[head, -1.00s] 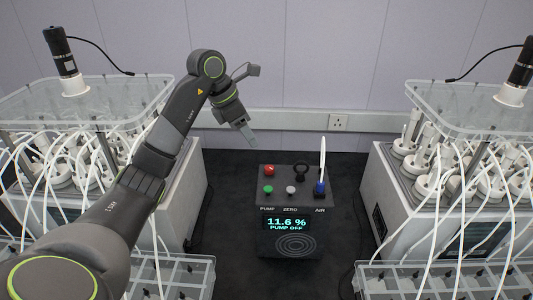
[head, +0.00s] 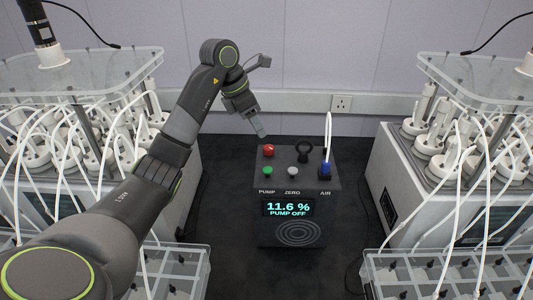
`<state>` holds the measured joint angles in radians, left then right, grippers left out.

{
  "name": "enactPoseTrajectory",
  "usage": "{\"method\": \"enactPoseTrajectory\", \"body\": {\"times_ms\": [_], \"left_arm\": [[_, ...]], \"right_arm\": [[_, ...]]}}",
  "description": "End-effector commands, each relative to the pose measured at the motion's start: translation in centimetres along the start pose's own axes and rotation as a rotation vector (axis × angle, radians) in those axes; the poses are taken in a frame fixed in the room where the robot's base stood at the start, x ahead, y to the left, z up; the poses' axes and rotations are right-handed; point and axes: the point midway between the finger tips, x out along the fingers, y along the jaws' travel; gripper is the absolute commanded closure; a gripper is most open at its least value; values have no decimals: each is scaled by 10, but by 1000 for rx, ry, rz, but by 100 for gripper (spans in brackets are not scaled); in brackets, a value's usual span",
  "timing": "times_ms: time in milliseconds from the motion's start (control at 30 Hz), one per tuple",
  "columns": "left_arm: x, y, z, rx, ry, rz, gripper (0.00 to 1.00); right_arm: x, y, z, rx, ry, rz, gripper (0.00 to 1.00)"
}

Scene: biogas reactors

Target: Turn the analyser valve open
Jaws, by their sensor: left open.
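The analyser (head: 291,235) is a dark box on the black bench, with a display reading 11.6 % and PUMP OFF. Whether the valve is open or closed I cannot tell. My left gripper (head: 260,131) is open and empty. It points down above the analyser's back left corner, near the red button (head: 269,151), well to the left of the valve. My right gripper is out of view.
A green button (head: 268,171), a grey button (head: 294,171) and a black ring-shaped part (head: 304,151) share the analyser's top. Reactor units with many white tubes stand on both sides. Clear racks (head: 385,270) lie in front. The bench around the analyser is bare.

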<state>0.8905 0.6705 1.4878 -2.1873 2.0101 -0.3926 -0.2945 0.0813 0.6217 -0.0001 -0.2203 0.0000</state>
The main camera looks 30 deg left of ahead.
Motion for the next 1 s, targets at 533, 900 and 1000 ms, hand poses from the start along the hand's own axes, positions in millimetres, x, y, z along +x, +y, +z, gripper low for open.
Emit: {"method": "enactPoseTrajectory", "body": {"times_ms": [533, 900, 1000], "left_arm": [[76, 0, 1, -2, 1, -2, 49], [86, 0, 0, 0, 0, 0, 49], [86, 0, 0, 0, 0, 0, 55]], "right_arm": [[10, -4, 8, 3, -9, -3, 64], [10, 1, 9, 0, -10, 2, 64], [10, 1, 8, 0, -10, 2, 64]]}}
